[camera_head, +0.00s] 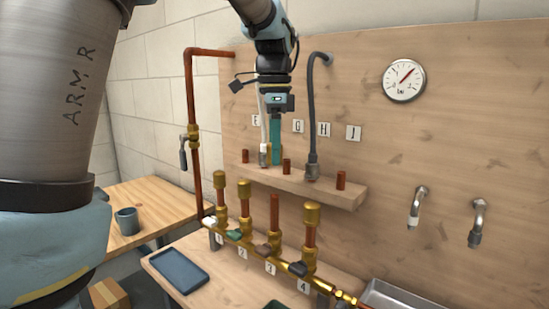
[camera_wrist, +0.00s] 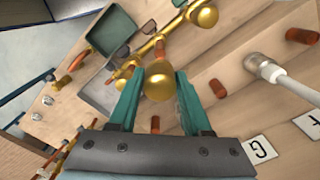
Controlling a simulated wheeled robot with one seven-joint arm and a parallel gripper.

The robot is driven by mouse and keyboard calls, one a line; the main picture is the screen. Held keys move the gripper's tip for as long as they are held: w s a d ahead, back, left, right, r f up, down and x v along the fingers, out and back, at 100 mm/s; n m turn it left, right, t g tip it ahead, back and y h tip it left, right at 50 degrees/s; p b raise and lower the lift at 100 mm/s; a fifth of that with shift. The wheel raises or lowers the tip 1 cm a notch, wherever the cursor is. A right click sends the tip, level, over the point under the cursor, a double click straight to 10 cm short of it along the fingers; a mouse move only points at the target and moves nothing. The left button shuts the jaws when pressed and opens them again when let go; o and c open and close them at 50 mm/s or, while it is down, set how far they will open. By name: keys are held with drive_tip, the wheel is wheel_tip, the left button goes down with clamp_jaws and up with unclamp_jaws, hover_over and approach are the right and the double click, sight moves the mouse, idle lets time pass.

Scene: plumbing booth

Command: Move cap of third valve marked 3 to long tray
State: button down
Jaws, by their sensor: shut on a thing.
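My gripper (camera_head: 276,160) hangs over the wall shelf, fingers pointing down. In the wrist view its teal fingers (camera_wrist: 160,90) are shut on a round brass cap (camera_wrist: 159,80). In the head view I cannot make out the cap between the fingers. The third valve (camera_head: 274,215), marked 3, shows a bare copper pipe top. The first valve cap (camera_head: 220,180), second valve cap (camera_head: 244,187) and fourth valve cap (camera_head: 311,213) are in place. A dark rectangular tray (camera_head: 180,270) lies at the bench's left; I cannot tell whether it is the long tray.
The shelf (camera_head: 325,196) carries upright copper stubs, a white hose (camera_head: 263,125) and a grey hose (camera_head: 312,110) close to my gripper. A metal-rimmed tray (camera_head: 385,290) is partly cut off at lower right. A mug (camera_head: 127,221) stands on the left table. A gauge (camera_head: 404,80) hangs on the board.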

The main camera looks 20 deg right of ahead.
drive_tip(key=shift+r+p, duration=1.4)
drive_tip(key=shift+r, duration=0.35)
drive_tip(key=shift+f, duration=0.15)
